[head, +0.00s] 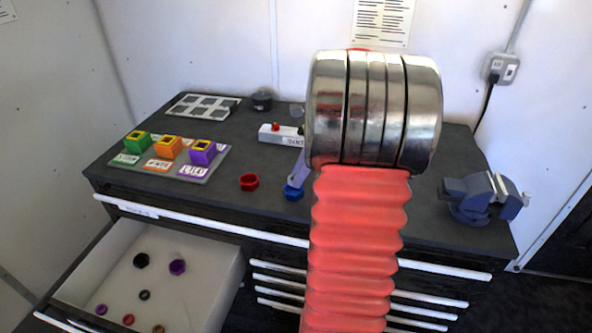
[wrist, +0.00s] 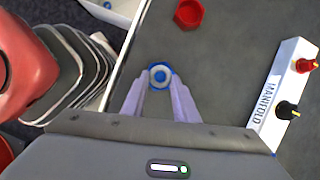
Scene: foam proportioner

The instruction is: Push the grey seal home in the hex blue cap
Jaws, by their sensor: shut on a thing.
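The hex blue cap (wrist: 160,65) shows between my fingertips in the wrist view. The grey seal (wrist: 153,77) is a pale ring within its blue rim, with a blue middle showing through. How deep the seal sits cannot be told. My gripper (wrist: 160,85) has its two pale purple fingers on either side of the cap, shut on it. In the head view the blue cap (head: 293,192) is low at the bench top, by a fingertip (head: 297,175). My arm hides most of the gripper there, and the seal cannot be made out.
A red hex cap (head: 249,182) stands left of the blue one. A white manifold block (head: 283,134) lies behind. The board with coloured blocks (head: 172,160) is at left, a vise (head: 482,197) at right. An open drawer (head: 200,290) juts out in front with several small parts.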

